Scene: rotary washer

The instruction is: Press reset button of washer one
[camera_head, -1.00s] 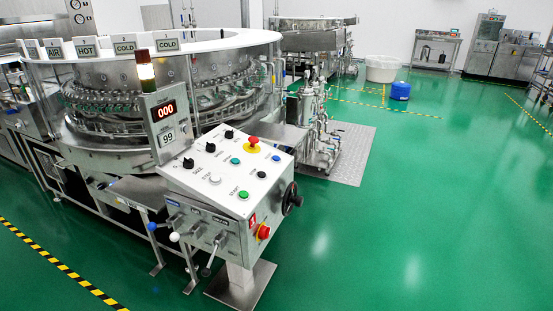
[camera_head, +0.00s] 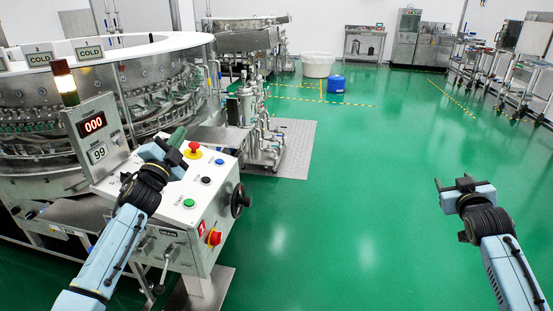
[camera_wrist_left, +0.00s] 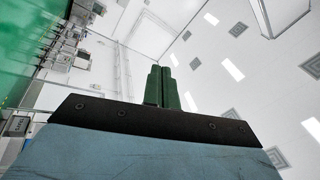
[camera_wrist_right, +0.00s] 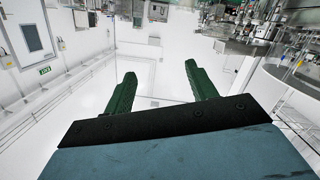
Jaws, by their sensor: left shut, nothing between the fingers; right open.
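Washer one's sloped control panel (camera_head: 219,185) stands at the left, carrying a red mushroom button (camera_head: 193,150) on a yellow ring, a blue button (camera_head: 219,162), a black button (camera_head: 206,181) and a green button (camera_head: 188,203) labelled START. I cannot read which button is reset. My left gripper (camera_head: 179,135) is over the panel's far left part, shut and empty; its fingers also show together in the left wrist view (camera_wrist_left: 161,85). My left arm hides the panel's left knobs and white button. My right gripper (camera_head: 454,182) is open and empty over the floor, far right of the panel.
The round washer (camera_head: 110,75) stands behind the panel. A display box (camera_head: 96,132) with a lamp (camera_head: 63,80) rises left of the panel.

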